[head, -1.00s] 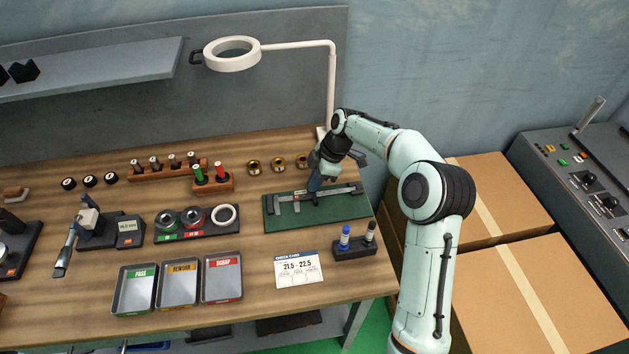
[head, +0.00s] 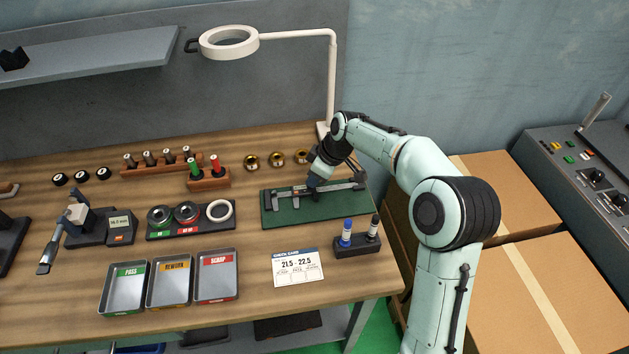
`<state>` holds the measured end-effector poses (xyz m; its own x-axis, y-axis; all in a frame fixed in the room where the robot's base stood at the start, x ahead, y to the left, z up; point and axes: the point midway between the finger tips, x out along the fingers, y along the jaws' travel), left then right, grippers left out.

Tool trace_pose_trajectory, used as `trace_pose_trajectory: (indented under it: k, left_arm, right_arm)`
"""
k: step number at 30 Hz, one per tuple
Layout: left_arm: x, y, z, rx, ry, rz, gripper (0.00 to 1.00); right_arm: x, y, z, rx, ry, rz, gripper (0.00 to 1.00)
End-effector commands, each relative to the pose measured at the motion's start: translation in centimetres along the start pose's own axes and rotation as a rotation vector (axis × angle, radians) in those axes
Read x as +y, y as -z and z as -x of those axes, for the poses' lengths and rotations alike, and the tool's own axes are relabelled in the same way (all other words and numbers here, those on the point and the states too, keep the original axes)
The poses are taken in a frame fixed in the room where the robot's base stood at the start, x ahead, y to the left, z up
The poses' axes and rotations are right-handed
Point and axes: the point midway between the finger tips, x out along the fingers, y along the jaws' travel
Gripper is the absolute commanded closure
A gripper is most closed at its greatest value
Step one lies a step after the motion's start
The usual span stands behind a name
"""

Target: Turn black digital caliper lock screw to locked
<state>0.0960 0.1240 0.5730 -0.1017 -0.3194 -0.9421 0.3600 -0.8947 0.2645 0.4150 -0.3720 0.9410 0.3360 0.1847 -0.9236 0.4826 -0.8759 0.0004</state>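The digital caliper (head: 334,188) lies lengthwise on a green mat (head: 285,215) at the right side of the workbench. It is grey with a dark slider body. My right gripper (head: 314,184) points down at the middle of the caliper, at its slider. Its fingertips are small and dark against the caliper, so I cannot tell whether they are open or shut, or touching it. The lock screw is hidden behind the gripper or too small to make out. My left gripper is not in view.
A marker stand (head: 357,243) with a blue and a black marker stands in front of the mat. A check card (head: 298,268) lies left of it. A ring lamp (head: 229,42) hangs behind. Trays (head: 216,276), a ring-gauge holder (head: 190,219) and a micrometer (head: 78,217) fill the left.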

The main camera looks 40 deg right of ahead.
Motion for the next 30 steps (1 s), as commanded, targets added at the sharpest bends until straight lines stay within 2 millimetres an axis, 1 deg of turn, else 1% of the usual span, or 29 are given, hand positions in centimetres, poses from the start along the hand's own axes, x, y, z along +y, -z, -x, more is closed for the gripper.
trace_pose_trajectory:
  k: [1,6,18,30]
  left_arm:
    - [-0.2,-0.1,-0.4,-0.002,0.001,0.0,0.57]
    - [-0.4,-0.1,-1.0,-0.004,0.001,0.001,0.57]
    - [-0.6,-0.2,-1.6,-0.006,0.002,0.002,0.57]
    - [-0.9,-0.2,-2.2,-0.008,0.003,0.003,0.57]
  right_arm:
    - [-0.2,0.1,-0.1,0.002,-0.018,-0.038,1.0]
    - [-0.3,0.1,-0.1,0.001,-0.079,-0.185,1.0]
    - [-0.7,0.3,-0.1,0.002,-0.222,-0.531,1.0]
    - [-0.9,0.4,-0.2,0.001,-0.33,-0.793,1.0]
